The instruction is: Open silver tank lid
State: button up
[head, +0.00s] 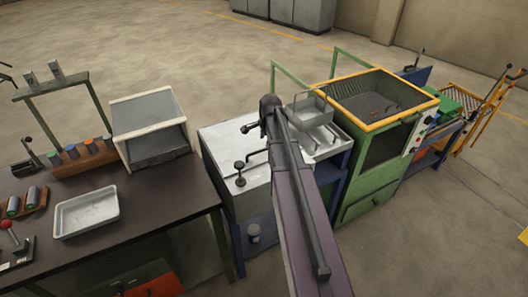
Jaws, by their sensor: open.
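The silver tank (222,146) is a pale metal box on a blue frame, in the middle of the head view. Its flat top looks closed. A black upright knob (240,166) stands on the front left of the top, and a short dark bar handle (257,156) lies close to my arm. My arm reaches up across the tank from the bottom and hides part of its top. My gripper (248,127) is the small dark part at the arm's far end, over the back of the tank; it is open and appears empty. Its fingers are hard to make out, and contact cannot be told.
A wire basket (313,112) sits right of my arm. Right of it stands a green furnace (385,148) with a yellow-rimmed opening. On the left, a dark bench (150,203) carries a white tray (62,222) and a box (150,120). The floor behind is clear.

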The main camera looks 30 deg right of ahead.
aim_at(264, 149)
jog(key=shift+w+f+b, duration=0.25)
jog(key=shift+f+b, duration=0.9)
jog(key=shift+f, duration=0.1)
jog(key=shift+w+f+b, duration=0.25)
jog(key=shift+f+b, duration=0.85)
jog(key=shift+f, duration=0.15)
jog(key=shift+c, duration=0.2)
grip_shut()
